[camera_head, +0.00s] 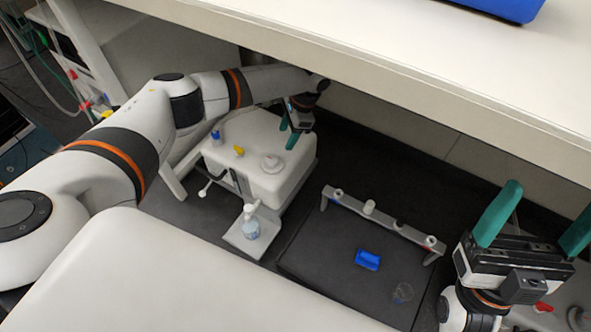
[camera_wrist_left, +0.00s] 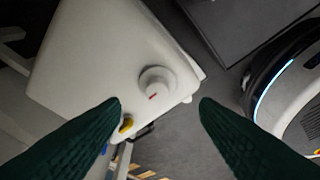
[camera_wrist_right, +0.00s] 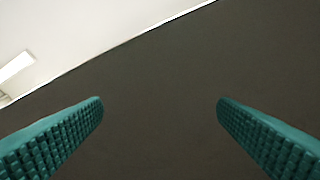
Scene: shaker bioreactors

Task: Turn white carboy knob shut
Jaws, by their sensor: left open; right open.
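The white carboy (camera_head: 285,182) is a boxy white vessel under the bench, left of centre in the head view. Its round white knob (camera_head: 271,163) sits on top; in the left wrist view the knob (camera_wrist_left: 157,86) shows a red mark on a pale disc. My left gripper (camera_head: 291,136) is above the carboy's far end, apart from the knob. In the left wrist view its green fingers (camera_wrist_left: 158,104) are spread with nothing between them, and the knob lies just beyond the gap. My right gripper (camera_head: 545,222) is open and empty at the right, away from the carboy.
Blue (camera_head: 215,136) and yellow (camera_head: 239,151) fittings stand on the carboy. A small bottle (camera_head: 250,226) stands in front on a pale plate. A grey rack (camera_head: 380,218) and a blue object (camera_head: 368,260) are to the right.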

